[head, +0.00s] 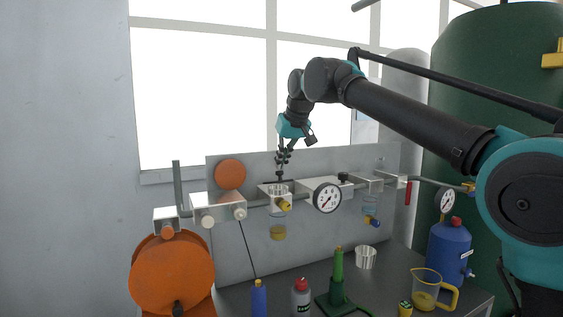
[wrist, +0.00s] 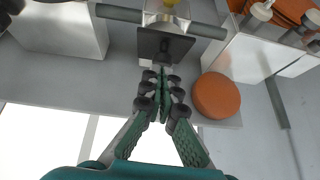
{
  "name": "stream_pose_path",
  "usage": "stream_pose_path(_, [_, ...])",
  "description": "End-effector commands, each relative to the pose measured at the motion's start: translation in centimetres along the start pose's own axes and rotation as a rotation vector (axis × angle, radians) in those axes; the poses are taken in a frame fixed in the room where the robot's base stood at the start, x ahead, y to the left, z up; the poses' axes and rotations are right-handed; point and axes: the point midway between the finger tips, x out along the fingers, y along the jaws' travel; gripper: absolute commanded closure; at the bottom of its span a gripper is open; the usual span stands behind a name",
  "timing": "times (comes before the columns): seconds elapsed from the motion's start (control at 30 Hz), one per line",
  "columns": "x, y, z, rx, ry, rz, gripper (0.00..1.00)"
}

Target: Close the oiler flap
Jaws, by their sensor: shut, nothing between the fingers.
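The oiler (head: 277,232) hangs on the pipe in front of the grey panel, a clear bowl with yellow oil below a pale top block. Its flap is a dark square plate (wrist: 150,43) with a small black knob, beside the pale oiler top (wrist: 158,17) in the wrist view. In the head view only a thin dark edge (head: 272,182) of it shows; I cannot tell its exact tilt. My gripper (head: 281,176) points down just above the oiler. Its fingers (wrist: 162,75) are together and empty, with tips close to the flap; contact is unclear.
A round gauge (head: 327,198) sits right of the oiler on the pipe, and a second bowl (head: 370,205) hangs further right. An orange disc (head: 230,174) is on the panel at left. Bottles, a green stand (head: 337,285) and a jug (head: 426,290) occupy the bench below.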

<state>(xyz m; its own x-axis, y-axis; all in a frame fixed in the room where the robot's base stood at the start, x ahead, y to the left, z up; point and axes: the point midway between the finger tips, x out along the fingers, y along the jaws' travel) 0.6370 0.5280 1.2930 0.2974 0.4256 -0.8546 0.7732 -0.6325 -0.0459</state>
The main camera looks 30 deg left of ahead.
Motion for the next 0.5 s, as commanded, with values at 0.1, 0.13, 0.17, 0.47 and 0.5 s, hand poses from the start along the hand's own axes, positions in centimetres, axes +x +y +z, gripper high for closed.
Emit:
stream_pose_path(0.1, [0.01, 0.00, 0.02, 0.000, 0.000, 0.000, 1.00])
stream_pose_path(0.13, [0.00, 0.00, 0.01, 0.000, 0.000, 0.000, 1.00])
stream_pose_path(0.17, [0.00, 0.00, 0.01, 0.000, 0.000, 0.000, 1.00])
stream_pose_path(0.47, [0.02, 0.02, 0.59, -0.002, 0.047, -0.002, 1.00])
stream_pose_path(0.5, [0.05, 0.03, 0.82, -0.002, 0.067, -0.002, 1.00])
